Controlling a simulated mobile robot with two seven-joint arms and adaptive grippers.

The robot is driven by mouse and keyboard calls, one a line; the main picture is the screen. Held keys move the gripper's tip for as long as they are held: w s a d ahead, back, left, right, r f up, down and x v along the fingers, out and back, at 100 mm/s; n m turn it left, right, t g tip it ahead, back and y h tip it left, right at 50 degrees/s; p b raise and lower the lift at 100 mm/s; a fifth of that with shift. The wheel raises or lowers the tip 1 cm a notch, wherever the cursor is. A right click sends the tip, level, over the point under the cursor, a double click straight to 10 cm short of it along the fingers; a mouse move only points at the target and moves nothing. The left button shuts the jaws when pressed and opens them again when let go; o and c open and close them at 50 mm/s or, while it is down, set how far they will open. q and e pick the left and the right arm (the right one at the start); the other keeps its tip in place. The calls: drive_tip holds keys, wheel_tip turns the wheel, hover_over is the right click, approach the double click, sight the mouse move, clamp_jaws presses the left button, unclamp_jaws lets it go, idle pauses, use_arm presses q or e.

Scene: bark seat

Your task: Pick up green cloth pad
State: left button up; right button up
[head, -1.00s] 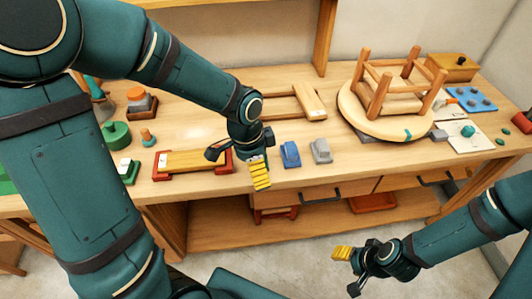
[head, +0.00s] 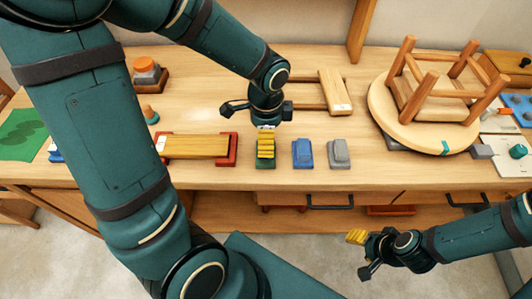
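A small green pad (head: 265,187) lies near the front edge of the workbench, leftmost in a row with a blue one and a grey one. It is mostly hidden by my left gripper (head: 265,146), whose yellow fingertips point down over it. I cannot tell whether they touch it or whether the fingers are apart. My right gripper (head: 358,250) is in front of the bench, away from the pad, with nothing visible in it. Its finger opening is not clear.
A blue block (head: 303,153) and a grey block (head: 339,153) stand just right of the pad. A wooden board in a red holder (head: 198,147) is close on the left. An upturned stool (head: 435,85) on a round disc is at the right. A green mat (head: 22,133) lies far left.

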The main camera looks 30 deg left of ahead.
use_arm(q)
drive_tip(key=shift+w+a+f+b, duration=0.1)
drive_tip(key=shift+f+b, duration=0.4)
drive_tip(key=shift+f, duration=1)
drive_tip(key=shift+w+a+f+b, duration=0.1)
drive_tip(key=shift+f+b, duration=0.4)
drive_tip(key=shift+f, duration=1)
drive_tip(key=c, duration=1.3)
